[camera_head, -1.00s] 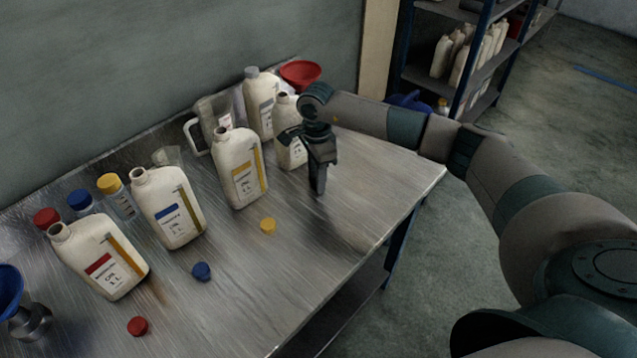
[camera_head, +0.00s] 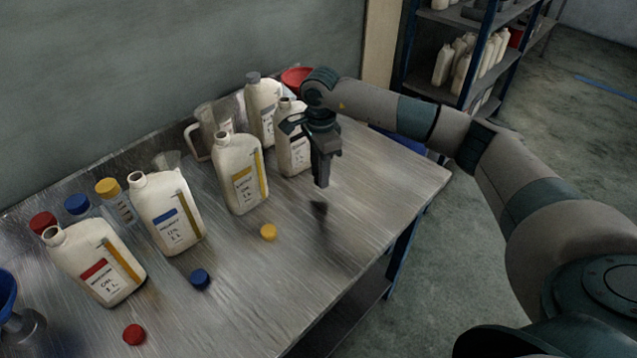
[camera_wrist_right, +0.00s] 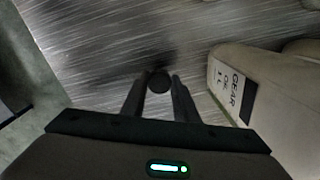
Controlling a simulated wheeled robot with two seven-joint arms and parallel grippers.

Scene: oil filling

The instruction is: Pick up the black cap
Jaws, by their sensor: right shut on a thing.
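The black cap (camera_wrist_right: 159,83) sits between the two fingertips of my right gripper (camera_wrist_right: 159,90) in the right wrist view. The fingers are shut on it. In the head view my right gripper (camera_head: 321,181) points down, a little above the table. I cannot make out the cap clearly there; a dark patch, like a shadow, lies on the table below the fingertips. My left gripper is not in view.
The gear oil bottle (camera_wrist_right: 235,80) stands close to the right of my gripper in the wrist view. Several open white bottles stand leftward along the table (camera_head: 370,195). Yellow (camera_head: 268,232), blue (camera_head: 200,279) and red (camera_head: 134,334) caps lie in front.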

